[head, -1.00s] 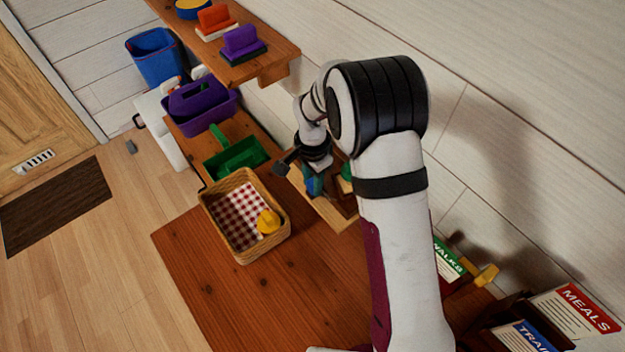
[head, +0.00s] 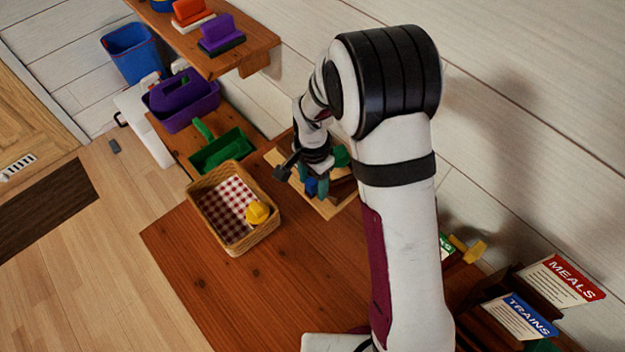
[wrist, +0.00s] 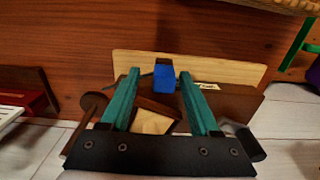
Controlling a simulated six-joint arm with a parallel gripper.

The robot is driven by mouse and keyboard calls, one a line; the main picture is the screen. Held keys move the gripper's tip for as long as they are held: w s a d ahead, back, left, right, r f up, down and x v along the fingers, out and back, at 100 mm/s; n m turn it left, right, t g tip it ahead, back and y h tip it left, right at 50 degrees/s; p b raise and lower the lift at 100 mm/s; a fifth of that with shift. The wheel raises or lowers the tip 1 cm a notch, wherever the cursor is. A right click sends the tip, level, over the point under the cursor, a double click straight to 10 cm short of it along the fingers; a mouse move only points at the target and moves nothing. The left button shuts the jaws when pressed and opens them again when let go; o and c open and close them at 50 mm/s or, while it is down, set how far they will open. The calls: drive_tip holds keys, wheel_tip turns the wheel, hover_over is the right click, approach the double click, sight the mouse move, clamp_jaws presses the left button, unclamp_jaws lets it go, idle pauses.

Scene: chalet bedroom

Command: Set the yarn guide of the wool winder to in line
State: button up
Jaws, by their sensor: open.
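The wool winder stands on a pale wooden board (head: 331,209) at the back of the table, partly hidden by my arm. In the wrist view its board (wrist: 135,63) carries dark brown wooden parts and a small pale label (wrist: 207,86), too small to read. A blue block (wrist: 164,77), perhaps the yarn guide, shows upright on it. The blue part also shows in the head view (head: 311,187). My gripper (wrist: 158,74) is open, its two teal fingers on either side of the blue block, with gaps visible. Whether they touch it cannot be told.
A wicker basket (head: 196,212) with a checked cloth and a yellow item (head: 257,212) stands left of the winder. A green dustpan (head: 220,152) and purple caddy (head: 183,103) lie beyond. Card holders (head: 500,312) stand at right. The front tabletop is bare.

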sight(313, 182)
wheel_tip(313, 182, up, 16)
idle(0.3)
drive_tip(key=shift+f, duration=0.15)
drive_tip(key=s+d+r+n+y, duration=0.1)
drive_tip(key=s+d, duration=0.3)
drive_tip(key=s, duration=0.8)
drive_tip(key=s+d+r+n, duration=0.1)
drive_tip(key=s+d, duration=0.3)
drive_tip(key=s, duration=0.8)
drive_tip(key=shift+d+r+n+y, duration=0.15)
drive_tip(key=shift+d+n+y, duration=0.2)
drive_tip(key=shift+n, duration=0.35)
drive_tip(key=shift+a, duration=0.1)
